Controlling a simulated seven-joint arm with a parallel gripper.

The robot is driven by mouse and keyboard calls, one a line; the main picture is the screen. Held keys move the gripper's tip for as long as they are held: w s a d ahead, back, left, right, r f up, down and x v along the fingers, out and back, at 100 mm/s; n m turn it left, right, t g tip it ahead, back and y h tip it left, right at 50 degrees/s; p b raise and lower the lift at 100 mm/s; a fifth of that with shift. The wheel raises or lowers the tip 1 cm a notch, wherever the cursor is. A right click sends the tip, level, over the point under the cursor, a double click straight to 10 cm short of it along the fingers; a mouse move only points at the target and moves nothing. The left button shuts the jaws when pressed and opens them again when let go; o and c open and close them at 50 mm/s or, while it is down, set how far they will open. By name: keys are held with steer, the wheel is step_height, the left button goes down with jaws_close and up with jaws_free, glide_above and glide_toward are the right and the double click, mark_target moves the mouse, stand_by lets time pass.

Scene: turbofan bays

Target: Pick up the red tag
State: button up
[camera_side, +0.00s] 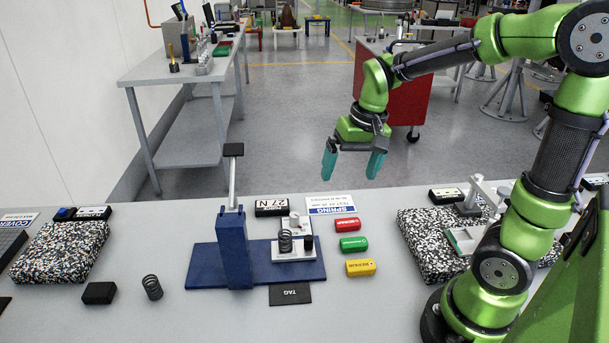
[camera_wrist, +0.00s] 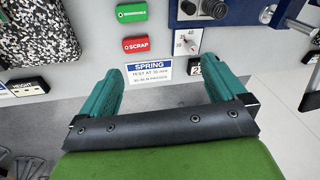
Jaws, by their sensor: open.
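The red tag (camera_side: 347,225), labelled SCRAP, lies flat on the grey table, at the top of a column of coloured tags. It also shows in the wrist view (camera_wrist: 137,45), near the top, between the green tag and the white SPRING card. My gripper (camera_side: 353,166) is open and empty, with teal fingers, and hangs above the table's far edge, apart from the red tag. In the wrist view my gripper (camera_wrist: 160,72) has its fingers spread to either side, with the SPRING card showing between them. The red tag is fully visible in both views.
The green tag (camera_side: 353,244) and yellow tag (camera_side: 361,267) lie in line with the red one. The blue spring-test stand (camera_side: 233,250) is to their left. The SPRING card (camera_side: 331,204) lies behind the red tag. A speckled slab (camera_side: 425,245) lies to the right.

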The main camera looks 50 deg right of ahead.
steer(key=m+g, duration=0.1)
steer(key=g, duration=0.1)
glide_above(349, 222)
steer(key=f, duration=0.2)
steer(key=shift+h, duration=0.4)
step_height(349, 222, down, 16)
steer(key=shift+w+f, duration=0.1)
steer(key=shift+c, duration=0.3)
